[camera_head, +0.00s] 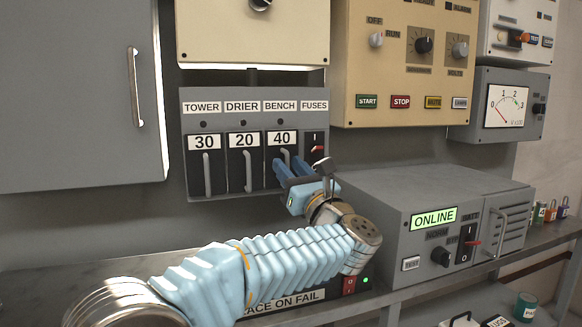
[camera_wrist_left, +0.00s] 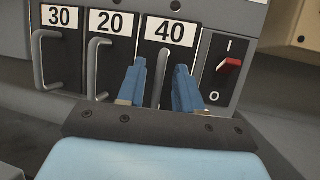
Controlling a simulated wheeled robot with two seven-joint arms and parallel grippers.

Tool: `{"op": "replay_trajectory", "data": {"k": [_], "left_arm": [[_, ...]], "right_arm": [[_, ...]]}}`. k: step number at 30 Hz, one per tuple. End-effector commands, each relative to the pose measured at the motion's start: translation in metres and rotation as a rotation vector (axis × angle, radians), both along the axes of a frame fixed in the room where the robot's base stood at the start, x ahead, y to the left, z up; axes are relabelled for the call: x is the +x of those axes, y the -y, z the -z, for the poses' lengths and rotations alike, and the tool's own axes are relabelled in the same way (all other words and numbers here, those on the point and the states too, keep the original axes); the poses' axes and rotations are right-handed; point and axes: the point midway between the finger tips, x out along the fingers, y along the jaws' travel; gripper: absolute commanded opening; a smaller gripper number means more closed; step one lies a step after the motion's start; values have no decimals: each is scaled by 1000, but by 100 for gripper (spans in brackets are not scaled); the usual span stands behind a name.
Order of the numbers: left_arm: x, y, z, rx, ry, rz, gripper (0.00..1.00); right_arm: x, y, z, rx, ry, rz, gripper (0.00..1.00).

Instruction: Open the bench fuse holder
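The bench fuse holder (camera_head: 272,155) is the black one marked 40 under the BENCH label on the grey fuse panel. It sits flush in line with its neighbours, with a grey pull handle (camera_wrist_left: 163,66) on its front. My left gripper (camera_head: 289,164) is at this handle. In the left wrist view its two blue fingers (camera_wrist_left: 160,68) stand apart, one on each side of the handle, with small gaps visible. The lower part of the handle is partly hidden by the gripper. My right gripper is in neither view.
The tower (camera_head: 205,165) and drier (camera_head: 245,163) holders, marked 30 and 20, sit to the left with similar handles. A red-levered switch (camera_wrist_left: 229,65) is close on the right. A grey ONLINE unit (camera_head: 370,225) stands on the shelf right of my arm.

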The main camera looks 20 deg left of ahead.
Motion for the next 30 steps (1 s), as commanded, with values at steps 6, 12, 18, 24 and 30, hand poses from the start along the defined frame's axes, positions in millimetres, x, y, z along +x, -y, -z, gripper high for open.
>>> {"op": "replay_trajectory", "data": {"k": [6, 12, 18, 24, 30], "left_arm": [[0, 0, 0, 1, -1, 0, 21], [0, 0, 0, 1, -1, 0, 0], [0, 0, 0, 1, -1, 0, 0], [0, 0, 0, 1, -1, 0, 0], [0, 0, 0, 1, -1, 0, 0]], "right_arm": [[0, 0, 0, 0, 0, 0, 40], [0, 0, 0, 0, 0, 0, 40], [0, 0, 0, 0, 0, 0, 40], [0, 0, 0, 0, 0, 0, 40], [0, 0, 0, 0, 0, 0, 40]]}}
